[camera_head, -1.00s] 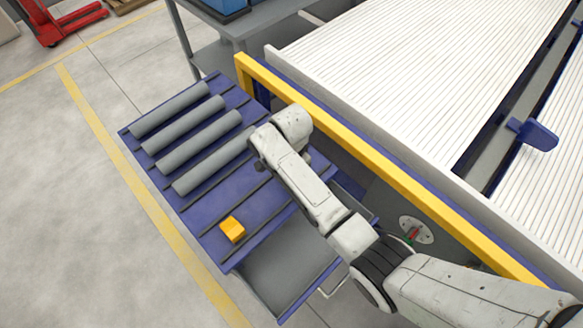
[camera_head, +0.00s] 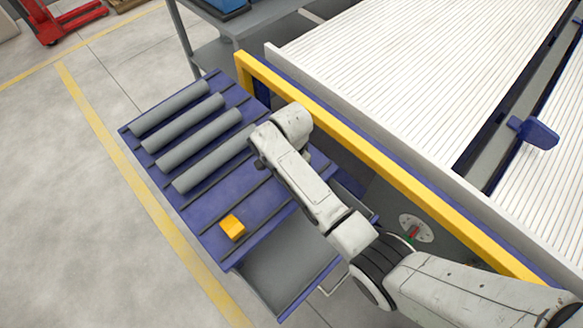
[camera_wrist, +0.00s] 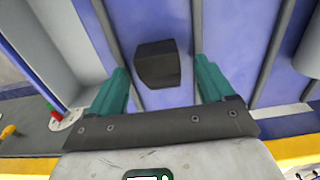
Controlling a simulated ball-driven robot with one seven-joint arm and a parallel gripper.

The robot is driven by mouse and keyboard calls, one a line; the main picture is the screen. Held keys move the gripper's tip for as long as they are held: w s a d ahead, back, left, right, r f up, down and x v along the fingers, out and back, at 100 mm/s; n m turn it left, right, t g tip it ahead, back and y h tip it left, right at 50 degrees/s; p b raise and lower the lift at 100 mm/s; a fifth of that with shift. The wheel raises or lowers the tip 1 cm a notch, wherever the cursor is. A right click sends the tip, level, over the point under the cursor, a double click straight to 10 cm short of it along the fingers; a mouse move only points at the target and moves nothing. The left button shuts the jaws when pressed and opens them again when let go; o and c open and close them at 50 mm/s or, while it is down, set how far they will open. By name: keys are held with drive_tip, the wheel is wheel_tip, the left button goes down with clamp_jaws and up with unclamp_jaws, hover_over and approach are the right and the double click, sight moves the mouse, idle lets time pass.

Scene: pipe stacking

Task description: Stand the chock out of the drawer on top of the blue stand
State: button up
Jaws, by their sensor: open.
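The blue stand (camera_head: 192,208) carries several grey pipes on its upper left part. A black block (camera_wrist: 156,64), which looks like the chock, is on its blue top in the wrist view. My gripper (camera_wrist: 162,70) is open, with its teal fingers on either side of the block. Gaps show between the block and both fingers, and I cannot tell whether they touch it lower down. In the head view my arm hides the block and my fingers. The grey drawer (camera_head: 284,268) is pulled out below the stand's near end, and its visible floor is empty.
An orange block (camera_head: 232,227) sits near the stand's near edge. A yellow rail (camera_head: 385,175) and a white slatted conveyor (camera_head: 410,80) run along the right. Dark ribs cross the stand's top.

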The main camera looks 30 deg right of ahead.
wheel_tip(320, 180, up, 11)
idle(0.5)
drive_tip(key=shift+f, duration=0.15)
drive_tip(key=s+d+f+n, duration=0.1)
drive_tip(key=s+d+n, duration=0.2)
drive_tip(key=s, duration=0.6)
drive_tip(key=s+d+f+n, duration=0.1)
drive_tip(key=s+d+n, duration=0.1)
drive_tip(key=s+n, duration=0.4)
drive_tip(key=s+d+f+n+t, duration=0.1)
drive_tip(key=s+d+f+n, duration=0.1)
drive_tip(key=s, duration=1.2)
drive_tip(key=d+n, duration=0.1)
drive_tip(key=n, duration=0.1)
drive_tip(key=shift+s+d+n, duration=0.2)
drive_tip(key=shift+d+n, duration=0.15)
drive_tip(key=shift+n, duration=0.05)
